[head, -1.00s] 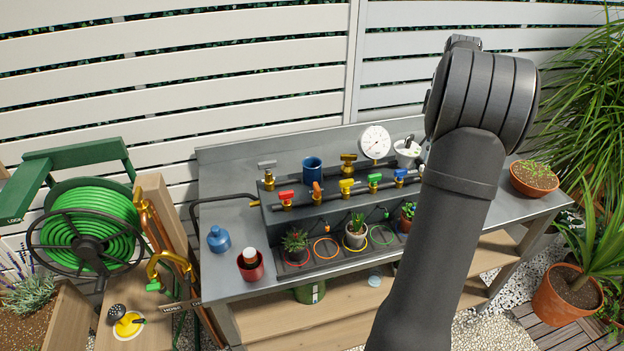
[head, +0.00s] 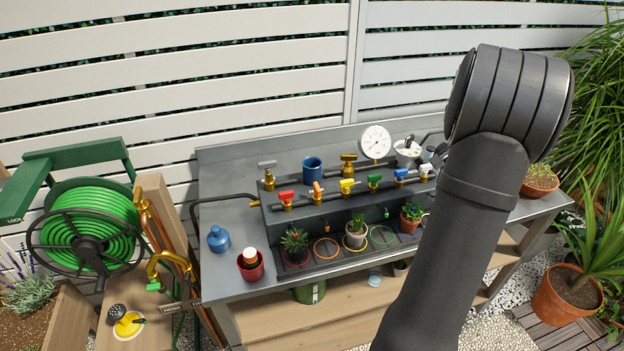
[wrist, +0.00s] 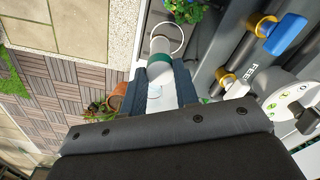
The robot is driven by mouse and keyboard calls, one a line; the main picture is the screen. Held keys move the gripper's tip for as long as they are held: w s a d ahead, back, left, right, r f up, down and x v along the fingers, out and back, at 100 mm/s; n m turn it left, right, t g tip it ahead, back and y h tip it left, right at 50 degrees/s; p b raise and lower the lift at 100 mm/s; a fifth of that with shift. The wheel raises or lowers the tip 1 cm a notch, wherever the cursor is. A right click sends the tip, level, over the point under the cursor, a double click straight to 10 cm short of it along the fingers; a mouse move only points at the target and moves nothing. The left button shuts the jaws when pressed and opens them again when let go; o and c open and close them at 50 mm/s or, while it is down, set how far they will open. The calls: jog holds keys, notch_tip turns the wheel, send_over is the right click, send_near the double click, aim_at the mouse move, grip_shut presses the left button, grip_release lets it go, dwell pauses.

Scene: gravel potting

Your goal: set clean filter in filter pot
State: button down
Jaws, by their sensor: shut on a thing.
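My gripper (wrist: 163,82) is shut on a pale cylinder with a green band, which looks like the clean filter (wrist: 159,48), in the wrist view. The filter's end extends beyond the fingertips over the bench's right part. In the head view my arm hides most of the gripper and I cannot make out the filter. An open blue cylinder, apparently the filter pot (head: 312,171), stands on the raised shelf of the bench, well left of my arm. A blue lid-like piece (head: 218,239) lies at the bench's left.
Small potted plants (head: 356,231) stand in front. A red cup (head: 251,268) holds a white and brown piece. The left bench top has free room.

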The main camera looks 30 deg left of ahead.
jog(key=w+a+r+n, duration=0.1)
jog(key=a+r+n, duration=0.3)
jog(key=a+r, duration=0.8)
jog(key=s+a+r+n, duration=0.1)
jog(key=s+a+n, duration=0.35)
jog(key=a, duration=0.75)
jog(key=s+a+r+n, duration=0.1)
jog(key=s+a+n, duration=0.35)
jog(key=a, duration=0.65)
notch_tip(320, 180, down, 10)
jog(key=a, duration=0.1)
jog(key=shift+w+r+n, duration=0.2)
jog(key=shift+w+n, duration=0.05)
jog(key=shift+n, duration=0.15)
jog(key=shift+f, duration=0.2)
jog(key=shift+f, duration=0.1)
jog(key=c, duration=1.1)
grip_release()
